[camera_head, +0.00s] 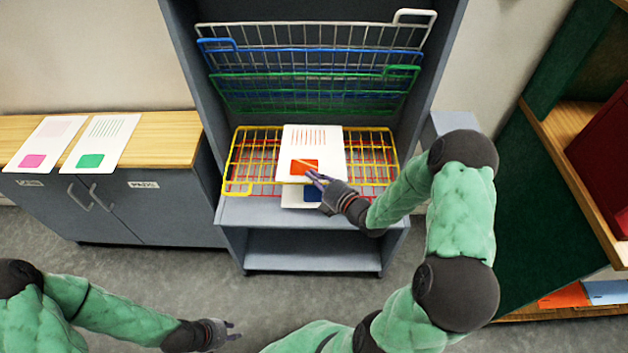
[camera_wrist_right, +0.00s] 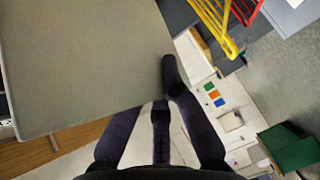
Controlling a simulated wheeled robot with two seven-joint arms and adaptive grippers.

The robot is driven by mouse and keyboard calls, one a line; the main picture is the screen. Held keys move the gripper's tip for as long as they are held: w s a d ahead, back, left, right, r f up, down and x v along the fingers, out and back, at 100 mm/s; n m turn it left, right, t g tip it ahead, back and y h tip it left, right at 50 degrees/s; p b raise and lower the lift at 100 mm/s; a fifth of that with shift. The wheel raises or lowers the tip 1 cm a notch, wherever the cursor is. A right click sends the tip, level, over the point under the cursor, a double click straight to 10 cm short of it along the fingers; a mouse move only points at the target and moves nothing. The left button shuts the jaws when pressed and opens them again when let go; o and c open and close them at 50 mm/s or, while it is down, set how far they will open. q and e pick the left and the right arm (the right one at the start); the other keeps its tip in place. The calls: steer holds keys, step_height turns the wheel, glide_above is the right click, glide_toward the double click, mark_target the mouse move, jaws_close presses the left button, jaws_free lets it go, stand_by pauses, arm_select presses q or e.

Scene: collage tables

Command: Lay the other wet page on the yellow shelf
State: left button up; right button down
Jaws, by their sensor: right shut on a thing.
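The page with an orange-red square and red stripes (camera_head: 314,142) is held by its near edge in my right gripper (camera_head: 316,180). It is over the yellow wire shelf (camera_head: 240,162), which is folded down; I cannot tell if it touches the wires. In the right wrist view the page's grey face (camera_wrist_right: 85,60) fills the left, with its edge at the fingers (camera_wrist_right: 165,90). A page with a blue square (camera_head: 309,195) lies below, mostly hidden; I cannot tell on which shelf. My left gripper (camera_head: 230,330) is low at the left, empty, fingers apart.
A red wire shelf (camera_head: 372,180) lies just under the yellow one. White (camera_head: 310,38), blue (camera_head: 220,45) and green (camera_head: 400,72) wire shelves are tipped up behind. Pages with pink (camera_head: 45,142) and green (camera_head: 100,142) squares lie on the left cabinet. A dark green bookcase (camera_head: 540,200) stands right.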

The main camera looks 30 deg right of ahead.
steer(key=shift+w+d+f+b, duration=0.15)
steer(key=shift+w+f+b, duration=0.15)
steer(key=shift+f+b, duration=0.35)
steer(key=shift+w+d+f+b, duration=0.2)
steer(key=shift+w+f+b, duration=0.15)
steer(key=shift+f+b, duration=0.35)
steer(key=shift+w+d+f+b, duration=0.15)
steer(key=shift+w+f+b, duration=0.15)
steer(key=shift+f+b, duration=0.35)
steer(key=c, duration=1.3)
jaws_free()
steer(key=shift+c, duration=0.2)
steer(key=o, duration=0.7)
steer(key=shift+o, duration=0.2)
steer(key=shift+f, duration=0.15)
steer(key=shift+f+b, duration=1.5)
steer(key=shift+b, duration=0.4)
steer(key=s+a, duration=0.4)
steer(key=s, duration=0.3)
steer(key=shift+s+a, duration=0.35)
steer(key=shift+s, duration=0.05)
